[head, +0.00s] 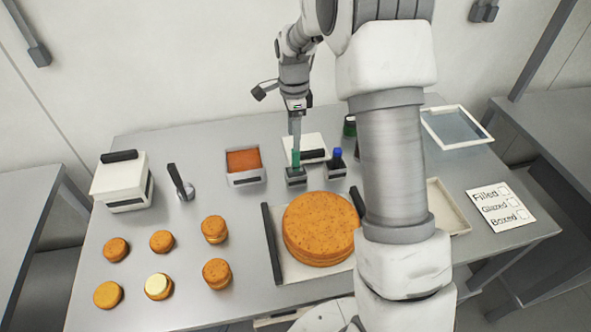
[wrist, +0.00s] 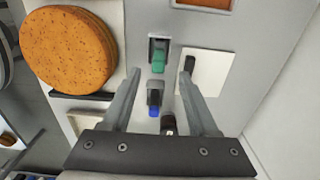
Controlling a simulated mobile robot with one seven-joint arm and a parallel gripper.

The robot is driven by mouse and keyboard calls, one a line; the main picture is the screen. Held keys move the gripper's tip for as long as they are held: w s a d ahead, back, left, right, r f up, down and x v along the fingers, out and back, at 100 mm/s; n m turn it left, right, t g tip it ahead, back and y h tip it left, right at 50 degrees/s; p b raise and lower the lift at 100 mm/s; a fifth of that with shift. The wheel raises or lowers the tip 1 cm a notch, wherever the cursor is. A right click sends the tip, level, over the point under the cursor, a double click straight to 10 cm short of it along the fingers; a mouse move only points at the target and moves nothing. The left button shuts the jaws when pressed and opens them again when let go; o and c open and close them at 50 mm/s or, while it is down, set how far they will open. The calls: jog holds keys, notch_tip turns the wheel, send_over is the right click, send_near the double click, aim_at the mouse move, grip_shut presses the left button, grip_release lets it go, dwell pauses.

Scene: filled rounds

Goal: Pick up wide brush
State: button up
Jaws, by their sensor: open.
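Two handled tools stand in small grey holders near the back middle of the table. One has a green handle (head: 296,159) and the other a blue-topped dark handle (head: 337,155). Their lower ends are hidden in the holders, so I cannot tell which is the wide brush. My gripper (head: 296,140) points down above the green handle. In the wrist view my gripper (wrist: 161,78) is open and empty, with its fingers on either side. The green handle (wrist: 158,61) shows just beyond the fingertips, and the blue top (wrist: 154,111) shows between the fingers.
A large round cake (head: 318,228) sits on a tray in front. An orange-filled container (head: 243,164) stands left. Several small cakes (head: 161,241) occupy the front left. My arm hides part of the right side.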

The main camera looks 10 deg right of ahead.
aim_at(296, 170)
notch_tip(296, 170, down, 4)
jog(key=shift+r, duration=0.15)
jog(key=shift+s+d+f+p, duration=0.1)
jog(key=shift+f+p, duration=0.3)
jog(key=shift+f, duration=1)
jog(key=shift+d+f+p, duration=0.1)
jog(key=shift+f+p, duration=0.25)
jog(key=shift+f, duration=1)
grip_shut()
